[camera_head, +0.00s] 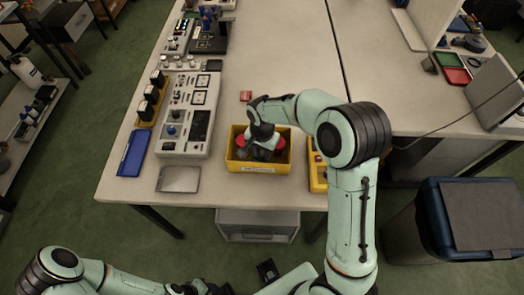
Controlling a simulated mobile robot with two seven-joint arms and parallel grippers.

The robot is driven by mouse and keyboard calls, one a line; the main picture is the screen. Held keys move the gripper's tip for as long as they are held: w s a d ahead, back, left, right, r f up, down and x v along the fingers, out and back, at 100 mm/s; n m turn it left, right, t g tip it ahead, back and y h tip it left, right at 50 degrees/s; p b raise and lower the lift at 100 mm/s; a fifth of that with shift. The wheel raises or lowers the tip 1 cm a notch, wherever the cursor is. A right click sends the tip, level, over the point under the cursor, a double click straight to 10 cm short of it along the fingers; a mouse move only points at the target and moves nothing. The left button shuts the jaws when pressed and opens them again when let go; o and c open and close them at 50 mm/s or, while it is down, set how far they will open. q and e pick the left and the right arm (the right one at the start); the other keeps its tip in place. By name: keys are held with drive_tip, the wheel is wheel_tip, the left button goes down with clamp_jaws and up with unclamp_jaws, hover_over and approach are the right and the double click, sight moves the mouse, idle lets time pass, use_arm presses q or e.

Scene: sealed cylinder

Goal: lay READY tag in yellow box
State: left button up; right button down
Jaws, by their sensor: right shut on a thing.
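The yellow box (237,166) stands near the table's front edge, with a white label on its front wall. My right gripper (262,152) points down into the box from above. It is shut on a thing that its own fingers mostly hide. Red shows on both sides of the gripper inside the box; I cannot tell whether this is the held thing or other contents. No READY lettering is legible. My left arm is low at the bottom left, away from the table; its gripper (203,288) is cut by the frame edge, and its jaws are unclear.
Left of the box are a grey control panel (171,146), a blue tray (132,153) and a grey plate (178,179). The table's back middle is clear.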

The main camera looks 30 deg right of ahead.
drive_tip(key=shift+f, duration=0.2)
drive_tip(key=c, duration=0.9)
unclamp_jaws()
drive_tip(key=shift+o, duration=0.2)
drive_tip(key=shift+r, duration=0.1)
drive_tip(key=shift+r, duration=0.25)
wheel_tip(320, 180, up, 12)
drive_tip(key=p, duration=0.1)
drive_tip(key=shift+f, duration=0.2)
